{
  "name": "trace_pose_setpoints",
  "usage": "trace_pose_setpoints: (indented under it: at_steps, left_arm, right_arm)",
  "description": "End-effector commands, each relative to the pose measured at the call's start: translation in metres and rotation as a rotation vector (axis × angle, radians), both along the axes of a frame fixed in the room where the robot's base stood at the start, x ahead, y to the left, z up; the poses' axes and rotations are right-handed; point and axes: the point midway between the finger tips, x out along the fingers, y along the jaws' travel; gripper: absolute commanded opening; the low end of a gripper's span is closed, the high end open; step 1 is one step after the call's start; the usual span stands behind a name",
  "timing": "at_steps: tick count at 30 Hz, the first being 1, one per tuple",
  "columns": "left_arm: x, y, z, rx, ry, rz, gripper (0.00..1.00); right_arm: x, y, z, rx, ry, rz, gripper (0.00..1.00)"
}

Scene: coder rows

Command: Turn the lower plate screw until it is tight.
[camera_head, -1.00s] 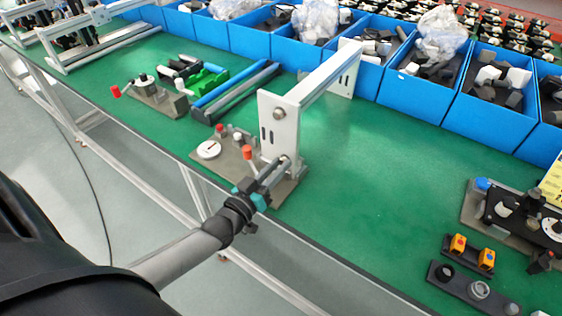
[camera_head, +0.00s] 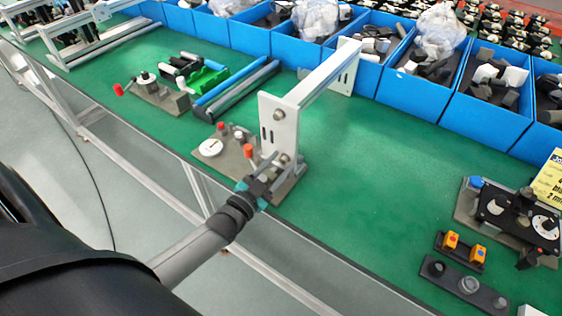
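The white upright plate (camera_head: 268,125) of a frame stands on a grey-brown base at the bench's front edge. Its upper screw (camera_head: 279,114) and lower screw (camera_head: 283,158) both show as small round heads on its face. My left gripper (camera_head: 278,166) reaches in from the lower left, right in front of the lower screw. Its fingers look spread apart, and the screw head shows beyond and between the tips. I cannot tell whether a finger touches it. My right gripper is not in view.
A red-knobbed lever and white disc (camera_head: 210,147) sit close left of the gripper. Blue bins (camera_head: 408,92) line the back. A button box (camera_head: 460,250) and a fixture (camera_head: 515,215) stand at the right. The green bench middle (camera_head: 370,170) is clear.

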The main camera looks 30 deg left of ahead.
Motion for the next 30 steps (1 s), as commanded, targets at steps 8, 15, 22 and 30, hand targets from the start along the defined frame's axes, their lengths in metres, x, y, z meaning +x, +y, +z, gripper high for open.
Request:
trace_pose_setpoints:
  at_steps: [8,15,22,30]
  left_arm:
    - [0.0001,0.0,0.0004,-0.077,0.006,-0.001,0.47]
    - [0.0002,0.0,0.0004,-0.414,0.032,-0.002,0.47]
    - [0.0003,0.0001,0.0005,-0.73,0.056,-0.004,0.47]
    - [0.0002,-0.0001,0.0007,-0.854,0.067,-0.003,0.47]
  right_arm:
    - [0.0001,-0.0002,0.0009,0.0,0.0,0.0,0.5]
    - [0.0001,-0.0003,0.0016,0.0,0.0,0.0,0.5]
    - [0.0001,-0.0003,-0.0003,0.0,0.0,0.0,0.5]
    - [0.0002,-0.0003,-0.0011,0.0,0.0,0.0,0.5]
